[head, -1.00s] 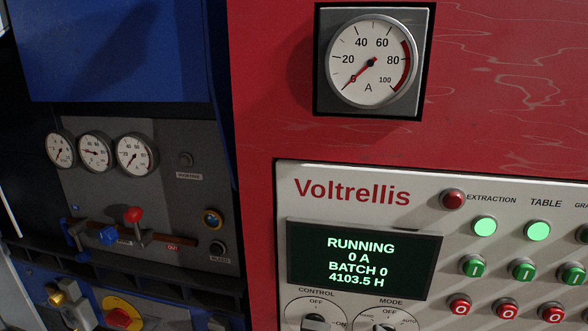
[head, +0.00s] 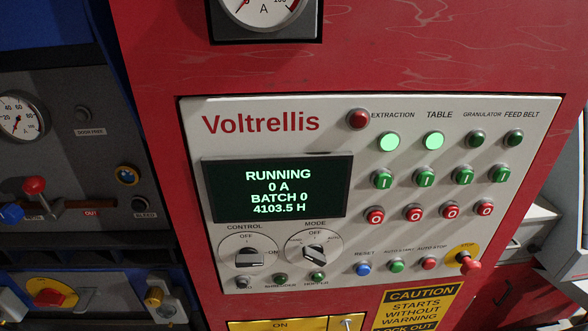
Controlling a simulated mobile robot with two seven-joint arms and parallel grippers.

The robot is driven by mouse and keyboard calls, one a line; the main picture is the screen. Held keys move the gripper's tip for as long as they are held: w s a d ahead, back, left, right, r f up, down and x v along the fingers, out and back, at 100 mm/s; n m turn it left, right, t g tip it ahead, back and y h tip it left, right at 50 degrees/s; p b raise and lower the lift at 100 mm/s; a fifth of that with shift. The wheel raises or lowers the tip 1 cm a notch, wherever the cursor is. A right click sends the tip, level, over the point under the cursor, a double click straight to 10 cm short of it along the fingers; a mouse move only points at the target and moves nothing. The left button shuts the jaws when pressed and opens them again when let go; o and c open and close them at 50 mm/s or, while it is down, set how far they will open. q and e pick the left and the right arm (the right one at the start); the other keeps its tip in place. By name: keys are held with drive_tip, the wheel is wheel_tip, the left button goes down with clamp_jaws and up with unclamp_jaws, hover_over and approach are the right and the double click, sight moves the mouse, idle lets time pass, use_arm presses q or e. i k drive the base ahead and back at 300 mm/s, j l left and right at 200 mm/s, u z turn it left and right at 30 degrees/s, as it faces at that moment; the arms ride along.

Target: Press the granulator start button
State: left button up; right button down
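The granulator start button (head: 463,175) is the green button marked "I" in the GRANULATOR column, third from the left in its row on the pale Voltrellis panel (head: 350,108). The granulator lamp (head: 476,139) above it is dark. The red granulator stop button (head: 450,209) is below it. The extraction lamp (head: 388,141) and the table lamp (head: 433,140) glow green. The feed belt lamp (head: 513,138) is dark. The display (head: 278,187) reads RUNNING, 0 A, BATCH 0, 4103.5 H. Neither gripper is in view.
A red emergency stop (head: 467,262) on a yellow plate sits at the panel's lower right. Control (head: 248,257) and mode (head: 315,252) knobs are below the display. A yellow caution sign (head: 417,307) is underneath. Nothing blocks the panel.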

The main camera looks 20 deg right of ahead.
sight(464, 178)
drive_tip(key=z, duration=1.4)
